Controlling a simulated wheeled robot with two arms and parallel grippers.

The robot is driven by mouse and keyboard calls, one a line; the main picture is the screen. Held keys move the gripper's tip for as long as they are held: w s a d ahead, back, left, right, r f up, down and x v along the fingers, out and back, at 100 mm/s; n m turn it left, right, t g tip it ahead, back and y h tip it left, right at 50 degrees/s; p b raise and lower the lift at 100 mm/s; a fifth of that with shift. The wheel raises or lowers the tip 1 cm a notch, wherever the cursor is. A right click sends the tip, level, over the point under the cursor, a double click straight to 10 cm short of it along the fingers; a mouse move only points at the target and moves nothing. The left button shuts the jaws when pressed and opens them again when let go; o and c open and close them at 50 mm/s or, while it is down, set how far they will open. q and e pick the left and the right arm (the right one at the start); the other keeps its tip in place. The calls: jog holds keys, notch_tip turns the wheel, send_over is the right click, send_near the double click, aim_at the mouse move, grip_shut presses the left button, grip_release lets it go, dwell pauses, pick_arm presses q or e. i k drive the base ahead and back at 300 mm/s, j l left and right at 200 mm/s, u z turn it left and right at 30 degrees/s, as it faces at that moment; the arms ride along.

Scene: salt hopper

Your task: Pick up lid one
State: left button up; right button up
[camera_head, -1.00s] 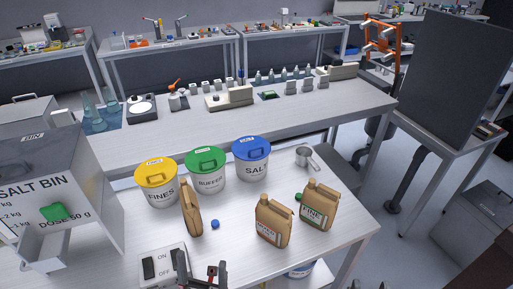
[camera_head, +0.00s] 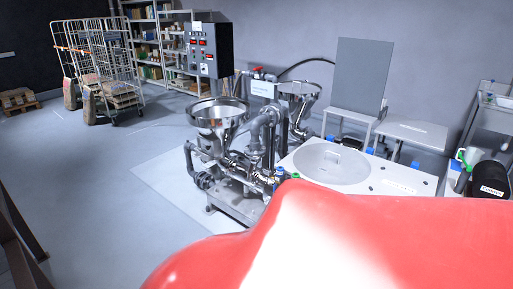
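A second, smaller metal funnel (camera_head: 303,89) is behind. Neither of my grippers shows in this view.
A large glossy red and white shape (camera_head: 330,245) fills the lower foreground and hides what is below; I cannot tell what it is. A control box (camera_head: 208,50), wire cages (camera_head: 112,75) and shelves (camera_head: 151,50) stand behind. The left floor has free room.

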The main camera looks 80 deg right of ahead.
aim_at(329, 164)
jog(key=z, duration=3.35)
jog(key=i+j, duration=0.1)
jog(key=i, duration=0.5)
jog(key=i+j+z, duration=0.1)
jog(key=i, duration=0.5)
jog(key=i+j, duration=0.1)
jog(key=i, duration=0.45)
